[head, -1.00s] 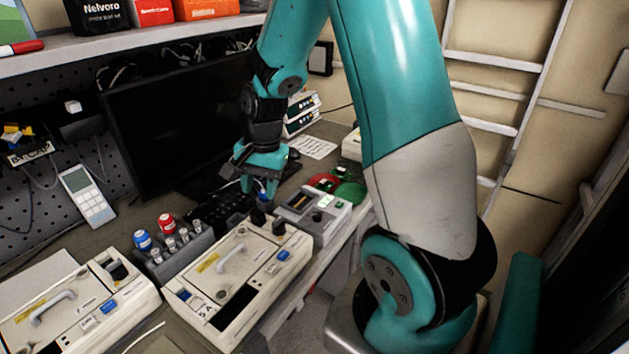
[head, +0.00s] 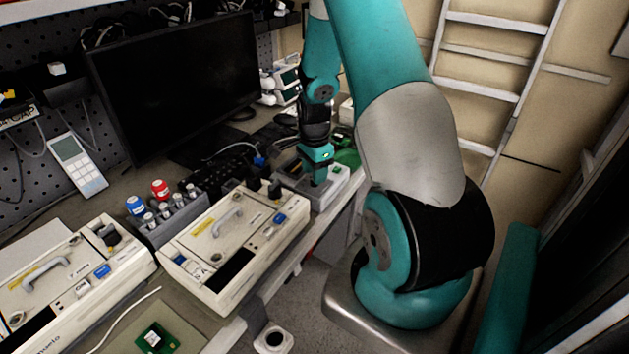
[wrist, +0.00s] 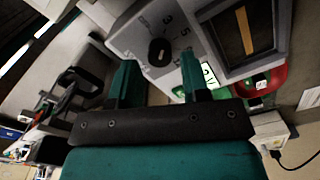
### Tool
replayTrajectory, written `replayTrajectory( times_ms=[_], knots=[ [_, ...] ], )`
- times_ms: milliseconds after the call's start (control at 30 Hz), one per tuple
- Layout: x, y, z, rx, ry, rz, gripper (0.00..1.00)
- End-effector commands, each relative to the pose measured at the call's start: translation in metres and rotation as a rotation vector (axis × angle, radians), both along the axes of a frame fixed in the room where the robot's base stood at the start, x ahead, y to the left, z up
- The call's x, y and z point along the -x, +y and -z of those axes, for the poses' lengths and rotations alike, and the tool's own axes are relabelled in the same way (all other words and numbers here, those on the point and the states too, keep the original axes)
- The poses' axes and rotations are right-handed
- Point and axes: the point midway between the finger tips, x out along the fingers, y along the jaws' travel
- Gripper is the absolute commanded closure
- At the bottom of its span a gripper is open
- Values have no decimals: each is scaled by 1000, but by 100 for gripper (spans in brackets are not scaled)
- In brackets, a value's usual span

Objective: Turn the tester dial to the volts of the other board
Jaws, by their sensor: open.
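The grey tester (head: 338,190) stands at the right end of the bench, partly hidden by my gripper (head: 319,178). In the wrist view the tester's black round dial (wrist: 159,51) sits on a light face with numbers around it, a 3 and a 5 among them. My gripper (wrist: 157,72) is open, one finger on each side of the dial in that view. I cannot tell whether the fingers touch it. A small lit green display (wrist: 208,73) is partly hidden by the right finger. A dark recess with an orange strip (wrist: 244,30) lies beside the dial.
A red dish (wrist: 276,80) lies beside the tester, with a small white item in it. A green dish (head: 348,157) is behind the tester. A green board (head: 157,339) lies at the front. A monitor (head: 175,85) stands behind.

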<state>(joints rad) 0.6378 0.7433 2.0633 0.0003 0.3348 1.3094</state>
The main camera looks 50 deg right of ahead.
Motion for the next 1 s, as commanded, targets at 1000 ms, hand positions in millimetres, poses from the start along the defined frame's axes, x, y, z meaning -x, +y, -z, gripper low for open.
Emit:
replayTrajectory(
  times_ms=[1000],
  knots=[
    [-1,-1,5,0,-6,983,94]
  ],
)
